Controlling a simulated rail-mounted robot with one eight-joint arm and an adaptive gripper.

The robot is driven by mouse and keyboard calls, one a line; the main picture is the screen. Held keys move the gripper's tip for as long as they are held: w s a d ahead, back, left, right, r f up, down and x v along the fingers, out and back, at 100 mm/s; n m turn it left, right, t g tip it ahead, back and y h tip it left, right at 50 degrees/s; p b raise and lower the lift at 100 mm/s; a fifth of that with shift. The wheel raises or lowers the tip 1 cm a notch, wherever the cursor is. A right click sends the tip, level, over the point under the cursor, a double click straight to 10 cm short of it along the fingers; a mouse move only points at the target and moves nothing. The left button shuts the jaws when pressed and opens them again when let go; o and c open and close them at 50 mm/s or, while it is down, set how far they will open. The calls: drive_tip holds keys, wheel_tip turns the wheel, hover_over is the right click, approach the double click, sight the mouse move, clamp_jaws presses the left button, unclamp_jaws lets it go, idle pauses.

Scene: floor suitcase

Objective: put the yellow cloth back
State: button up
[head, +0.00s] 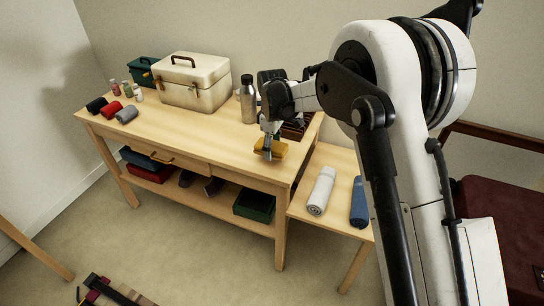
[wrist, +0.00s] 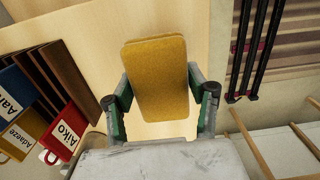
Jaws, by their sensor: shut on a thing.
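The yellow cloth (head: 275,150) is a folded, flat pad. My gripper (head: 267,150) is shut on it, near the right front edge of the wooden table (head: 200,135). In the wrist view the cloth (wrist: 158,75) sits between the two green-and-grey fingers, with the tabletop behind it. I cannot tell whether the cloth touches the table.
A steel bottle (head: 248,100) and a cream box (head: 192,83) stand farther back. A dark wooden rack (head: 294,130) is behind my gripper; blue, yellow and red labelled items, one reading Aiko (wrist: 68,130), show in the wrist view. Rolled white (head: 321,190) and blue cloths (head: 358,203) lie on the side table.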

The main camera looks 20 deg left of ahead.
sight(272, 161)
drive_tip(key=shift+f, duration=1.9)
drive_tip(key=shift+f+b, duration=0.15)
drive_tip(key=shift+b, duration=0.25)
drive_tip(key=o, duration=1.1)
wheel_tip(272, 161, up, 12)
drive_tip(key=shift+r+p, duration=0.2)
drive_tip(key=shift+p, duration=0.65)
